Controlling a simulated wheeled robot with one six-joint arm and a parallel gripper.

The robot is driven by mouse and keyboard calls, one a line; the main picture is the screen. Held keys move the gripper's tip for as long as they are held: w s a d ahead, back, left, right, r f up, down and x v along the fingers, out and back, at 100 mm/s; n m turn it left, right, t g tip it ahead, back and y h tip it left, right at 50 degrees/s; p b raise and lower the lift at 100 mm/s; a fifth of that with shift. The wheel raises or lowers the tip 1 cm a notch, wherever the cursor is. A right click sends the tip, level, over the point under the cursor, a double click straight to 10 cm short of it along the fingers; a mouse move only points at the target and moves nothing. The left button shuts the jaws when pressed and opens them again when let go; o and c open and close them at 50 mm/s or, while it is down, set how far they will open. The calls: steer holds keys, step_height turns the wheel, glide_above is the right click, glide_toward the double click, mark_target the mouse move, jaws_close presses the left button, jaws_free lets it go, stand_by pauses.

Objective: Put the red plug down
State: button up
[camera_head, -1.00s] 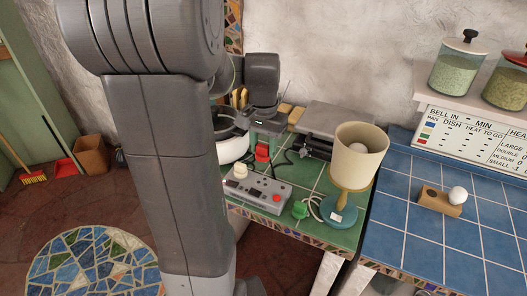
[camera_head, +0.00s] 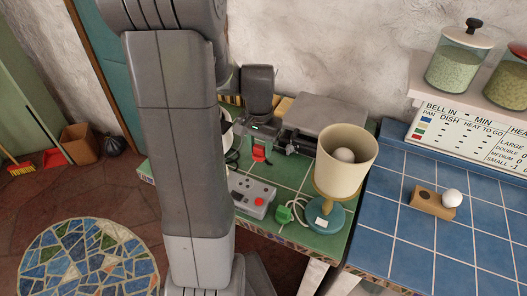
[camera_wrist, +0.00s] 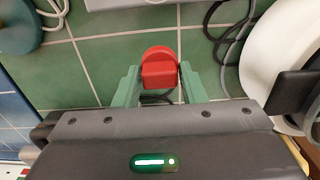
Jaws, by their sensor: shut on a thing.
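The red plug (camera_head: 259,153) is between the green fingers of my gripper (camera_head: 263,134), above or on the green tiled counter (camera_head: 290,175). In the wrist view the red plug (camera_wrist: 159,68) shows a rounded top, and the two fingers of my gripper (camera_wrist: 159,84) are shut on its sides. A dark cord lies behind it. I cannot tell whether the plug touches the tiles.
A grey control box (camera_head: 252,197) with a red button is in front, partly hidden by my arm. A green plug (camera_head: 284,213) with a white cord lies beside the lamp (camera_head: 344,165). A dark grey appliance (camera_head: 298,142) stands behind. Bare green tiles lie between.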

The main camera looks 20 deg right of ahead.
mark_target(260, 146)
steer(key=shift+f, duration=2.7)
steer(key=shift+f, duration=0.1)
steer(key=o, duration=1)
step_height(260, 146, up, 12)
steer(key=shift+r, duration=0.15)
